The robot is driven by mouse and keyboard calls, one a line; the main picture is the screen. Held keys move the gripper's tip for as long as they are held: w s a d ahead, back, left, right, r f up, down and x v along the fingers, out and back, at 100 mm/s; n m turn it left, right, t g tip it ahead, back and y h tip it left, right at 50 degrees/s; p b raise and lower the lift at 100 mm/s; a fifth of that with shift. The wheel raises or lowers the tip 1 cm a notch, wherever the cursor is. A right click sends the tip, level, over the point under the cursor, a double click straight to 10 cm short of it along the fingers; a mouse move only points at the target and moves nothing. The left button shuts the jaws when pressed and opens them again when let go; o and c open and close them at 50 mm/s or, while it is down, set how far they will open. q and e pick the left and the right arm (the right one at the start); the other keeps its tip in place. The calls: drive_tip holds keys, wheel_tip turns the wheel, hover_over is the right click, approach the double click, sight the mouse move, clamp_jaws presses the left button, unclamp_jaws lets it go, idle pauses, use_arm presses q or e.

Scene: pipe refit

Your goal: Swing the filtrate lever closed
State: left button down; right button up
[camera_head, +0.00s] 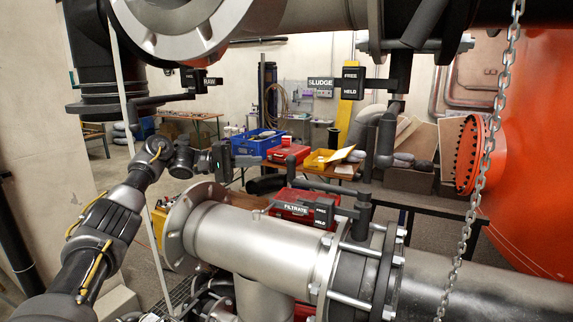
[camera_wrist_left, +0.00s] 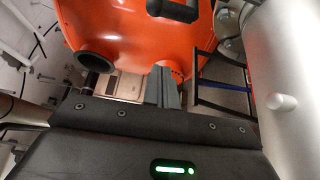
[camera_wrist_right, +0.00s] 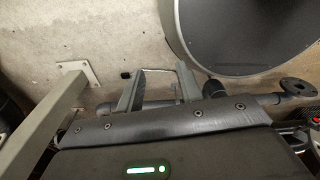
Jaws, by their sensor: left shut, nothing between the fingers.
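The filtrate lever (camera_head: 325,186) is a dark bar on a post above the flange of the large grey pipe. It reaches left from the post and its end turns upward. Below it is a black "FILTRATE" label (camera_head: 296,209) and a plate reading FREE and HELD (camera_head: 323,212). My left gripper (camera_head: 247,160) is left of the lever's upturned end, apart from it in the picture. Its fingers are together and empty in the left wrist view (camera_wrist_left: 163,86). My right gripper (camera_wrist_right: 158,88) shows only in its wrist view, fingers apart with nothing between them.
The grey pipe (camera_head: 240,240) runs below my left gripper. A hanging chain (camera_head: 490,150) crosses the right side, before an orange tank (camera_head: 545,130). RAW (camera_head: 207,82) and SLUDGE (camera_head: 320,82) labels are higher up. A table with bins (camera_head: 258,141) stands behind.

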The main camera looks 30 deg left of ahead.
sight(289, 159)
use_arm(q)
drive_tip(key=w+d+p, duration=0.2)
drive_tip(key=d+p, duration=0.5)
drive_tip(key=d, duration=0.2)
drive_tip(key=shift+d+p, duration=0.15)
drive_tip(key=shift+p, duration=0.2)
drive_tip(key=shift+f, duration=0.1)
idle(0.3)
